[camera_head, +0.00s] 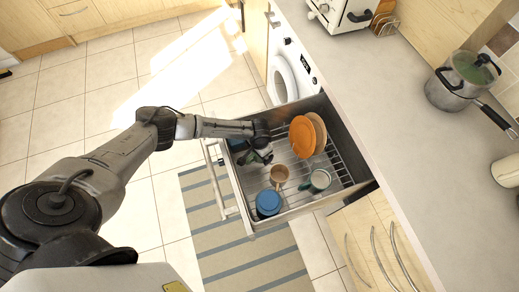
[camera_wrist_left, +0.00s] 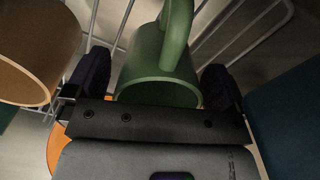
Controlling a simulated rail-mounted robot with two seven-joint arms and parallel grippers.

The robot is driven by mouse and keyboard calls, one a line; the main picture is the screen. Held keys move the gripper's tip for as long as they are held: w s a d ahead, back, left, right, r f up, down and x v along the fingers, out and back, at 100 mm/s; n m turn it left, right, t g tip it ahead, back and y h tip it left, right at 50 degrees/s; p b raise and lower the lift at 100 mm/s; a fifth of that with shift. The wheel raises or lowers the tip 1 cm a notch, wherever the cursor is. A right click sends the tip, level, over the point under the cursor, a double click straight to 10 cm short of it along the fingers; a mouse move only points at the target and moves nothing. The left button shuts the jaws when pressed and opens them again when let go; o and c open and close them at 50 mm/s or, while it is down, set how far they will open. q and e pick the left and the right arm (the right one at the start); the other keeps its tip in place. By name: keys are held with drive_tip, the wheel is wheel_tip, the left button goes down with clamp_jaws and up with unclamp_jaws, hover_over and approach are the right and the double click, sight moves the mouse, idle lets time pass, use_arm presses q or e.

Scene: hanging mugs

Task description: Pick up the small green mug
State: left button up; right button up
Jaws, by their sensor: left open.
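The small green mug (camera_wrist_left: 158,72) lies between the two dark fingers of my left gripper (camera_wrist_left: 154,78) in the left wrist view, with its handle pointing up in the picture. The fingers are apart, one on each side of the mug, and I cannot tell whether they touch it. In the head view my left gripper (camera_head: 262,150) reaches down into the open drawer, near its left side, and mostly hides the green mug. My right gripper is not in view.
The drawer (camera_head: 231,187) has a wire rack. It holds an orange plate (camera_head: 302,137), a tan plate (camera_head: 319,129), a brown mug (camera_head: 280,173), a blue mug (camera_head: 268,202) and a pale mug with green (camera_head: 319,180). A teal surface (camera_wrist_left: 288,112) stands close right of the gripper.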

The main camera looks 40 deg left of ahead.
use_arm(q)
drive_tip(key=shift+c, duration=0.4)
drive_tip(key=c, duration=1)
drive_tip(key=shift+r, duration=0.1)
